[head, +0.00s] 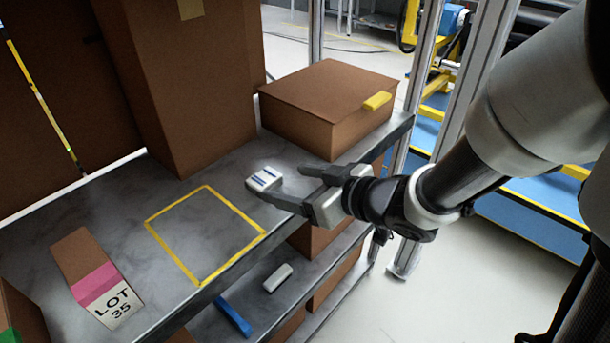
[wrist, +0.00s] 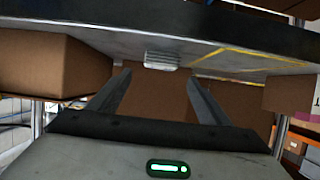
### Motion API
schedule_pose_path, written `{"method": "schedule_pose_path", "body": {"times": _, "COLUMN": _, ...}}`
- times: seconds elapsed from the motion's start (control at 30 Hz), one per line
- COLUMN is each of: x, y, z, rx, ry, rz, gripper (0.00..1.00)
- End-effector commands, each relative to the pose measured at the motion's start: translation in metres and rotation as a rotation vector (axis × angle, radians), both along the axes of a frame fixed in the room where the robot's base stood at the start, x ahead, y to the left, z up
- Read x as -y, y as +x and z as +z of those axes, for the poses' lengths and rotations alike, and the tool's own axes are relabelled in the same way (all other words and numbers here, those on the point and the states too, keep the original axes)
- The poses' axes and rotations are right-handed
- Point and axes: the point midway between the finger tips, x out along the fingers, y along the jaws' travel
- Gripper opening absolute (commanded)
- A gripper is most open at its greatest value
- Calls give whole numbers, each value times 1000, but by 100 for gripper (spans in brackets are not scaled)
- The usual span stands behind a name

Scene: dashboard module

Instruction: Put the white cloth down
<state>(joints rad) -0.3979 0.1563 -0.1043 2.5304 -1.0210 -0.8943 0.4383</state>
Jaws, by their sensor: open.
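The white cloth (head: 264,179) is a small folded white block with blue stripes. It appears to lie on the grey upper shelf (head: 210,183), right of the yellow taped square (head: 206,188) and outside it. My gripper (head: 270,181) is open, with one finger on the near side and one on the far side in the head view. In the wrist view the cloth (wrist: 161,60) shows just past and between the spread fingertips (wrist: 158,75), with a gap to each finger. Nothing is gripped.
A flat brown box (head: 322,105) with a yellow item (head: 377,101) stands behind my gripper. A tall carton (head: 180,95) stands at the back. A LOT 35 box (head: 95,278) is at left. The taped square is empty. A lower shelf holds a white item (head: 277,277) and blue item (head: 233,315).

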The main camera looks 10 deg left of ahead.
Motion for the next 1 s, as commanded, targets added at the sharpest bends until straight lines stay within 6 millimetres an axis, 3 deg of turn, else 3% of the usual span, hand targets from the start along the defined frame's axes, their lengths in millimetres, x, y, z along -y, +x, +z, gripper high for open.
{"method": "schedule_pose_path", "body": {"times": 0.33, "x": 24, "y": -12, "z": 10, "rx": 2, "ry": 2, "rz": 0, "gripper": 71}}
{"method": "schedule_pose_path", "body": {"times": 0.47, "x": 37, "y": 0, "z": 17, "rx": 26, "ry": -21, "rz": -60, "gripper": 71}}
{"method": "schedule_pose_path", "body": {"times": 0.57, "x": 75, "y": 31, "z": 33, "rx": 80, "ry": -83, "rz": -228, "gripper": 71}}
{"method": "schedule_pose_path", "body": {"times": 0.67, "x": 143, "y": 59, "z": 54, "rx": 110, "ry": -177, "rz": -492, "gripper": 71}}
{"method": "schedule_pose_path", "body": {"times": 0.73, "x": 199, "y": 61, "z": 66, "rx": 80, "ry": -248, "rz": -688, "gripper": 71}}
{"method": "schedule_pose_path", "body": {"times": 0.8, "x": 247, "y": 46, "z": 72, "rx": 6, "ry": -306, "rz": -851, "gripper": 71}}
{"method": "schedule_pose_path", "body": {"times": 0.9, "x": 292, "y": 4, "z": 70, "rx": -157, "ry": -358, "rz": -1013, "gripper": 71}}
{"method": "schedule_pose_path", "body": {"times": 1.0, "x": 305, "y": -45, "z": 63, "rx": -332, "ry": -378, "rz": -1078, "gripper": 71}}
